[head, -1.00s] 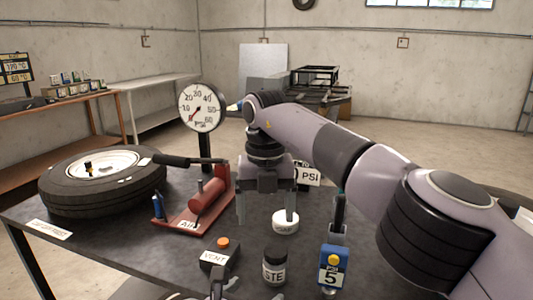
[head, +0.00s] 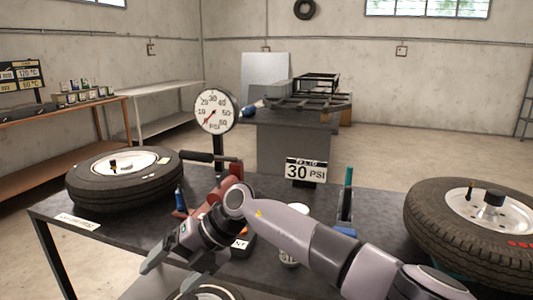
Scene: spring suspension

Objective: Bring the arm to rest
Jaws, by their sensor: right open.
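My right arm comes in from the lower right and bends over the front of the dark table (head: 55,210). My right gripper (head: 167,275) hangs at the table's front edge, left of the middle, pointing down and left. Its two fingers are apart with nothing between them. My left gripper is not in view. The arm partly hides the red pump (head: 224,187), the box marked with letters (head: 241,246) and a pale-lidded jar (head: 289,258).
A tyre (head: 125,185) lies at the table's left and another (head: 470,225) at the right. A dial gauge (head: 215,110) and a 30 PSI sign (head: 306,171) stand at the back. A teal-handled tool (head: 347,192) stands upright right of the arm.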

